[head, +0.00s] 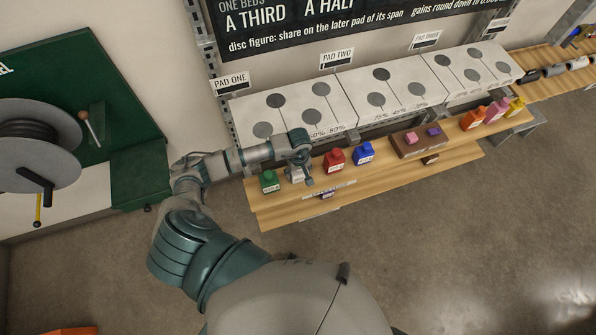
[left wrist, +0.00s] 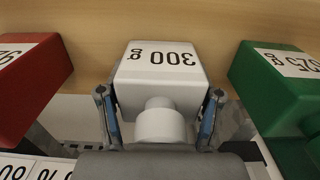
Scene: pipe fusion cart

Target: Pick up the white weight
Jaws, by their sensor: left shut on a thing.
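The white weight (left wrist: 160,82) is block-shaped with a round knob and a "300 g" label. In the left wrist view it stands between the two fingers of my left gripper (left wrist: 160,112), which is shut on it from both sides. In the head view my left gripper (head: 300,170) is over the wooden shelf (head: 270,212), between the green weight (head: 269,182) and the red weight (head: 334,160), and it largely hides the white weight. I cannot tell whether the weight touches the shelf. My right gripper is not in view.
Close neighbours in the left wrist view are the red weight (left wrist: 35,85) and green weight (left wrist: 275,90). Along the shelf are a blue weight (head: 363,153), a brown block (head: 405,149) and an orange weight (head: 474,119). Pale dotted pads (head: 335,90) stand behind.

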